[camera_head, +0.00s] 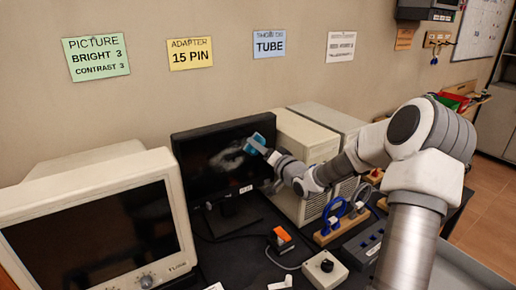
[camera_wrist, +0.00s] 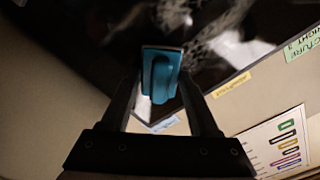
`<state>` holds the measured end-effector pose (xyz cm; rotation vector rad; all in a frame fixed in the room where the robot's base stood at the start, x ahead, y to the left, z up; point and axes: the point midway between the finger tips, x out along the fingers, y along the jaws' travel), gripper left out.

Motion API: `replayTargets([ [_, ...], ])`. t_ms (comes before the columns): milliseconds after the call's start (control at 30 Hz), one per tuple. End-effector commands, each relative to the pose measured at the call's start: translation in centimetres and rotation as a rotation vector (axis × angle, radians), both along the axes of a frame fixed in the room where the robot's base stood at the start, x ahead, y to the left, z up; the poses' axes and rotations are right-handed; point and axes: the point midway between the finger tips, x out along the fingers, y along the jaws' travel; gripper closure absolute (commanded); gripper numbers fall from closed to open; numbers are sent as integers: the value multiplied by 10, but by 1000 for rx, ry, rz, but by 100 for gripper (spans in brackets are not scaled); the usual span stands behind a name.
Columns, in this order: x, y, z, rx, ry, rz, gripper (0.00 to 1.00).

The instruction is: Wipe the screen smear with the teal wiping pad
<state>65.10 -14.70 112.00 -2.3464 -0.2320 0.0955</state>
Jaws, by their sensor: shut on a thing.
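The teal wiping pad (camera_head: 257,142) is held at the right part of the black flat screen (camera_head: 190,160) in the head view. My gripper (camera_head: 266,151) is shut on the pad. In the wrist view the pad (camera_wrist: 160,75) sits between the two fingers of my gripper (camera_wrist: 162,85), close to the dark screen. I cannot tell whether the pad touches the glass. A pale grey smear (camera_head: 228,158) shows on the screen, just left of the pad. In the wrist view, greyish smear patches (camera_wrist: 230,35) lie to the right of the pad.
A beige CRT monitor (camera_head: 165,165) stands at the left front. Beige computer cases (camera_head: 300,140) stand right of the flat screen. On the dark table are an orange item (camera_head: 280,236), a pale box with a black knob (camera_head: 325,268) and a blue cable (camera_head: 332,210). Paper signs hang behind.

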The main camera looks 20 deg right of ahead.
Motion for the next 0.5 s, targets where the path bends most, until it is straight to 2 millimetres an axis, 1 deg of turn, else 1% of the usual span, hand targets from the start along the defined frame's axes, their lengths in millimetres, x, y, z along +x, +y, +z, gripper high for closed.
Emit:
replayTargets([
  [67, 0, -1, 2, 0, -4, -2, 83],
  [167, -6, -2, 2, -2, -2, -2, 83],
  [500, -40, -9, 2, -1, -2, -3, 83],
])
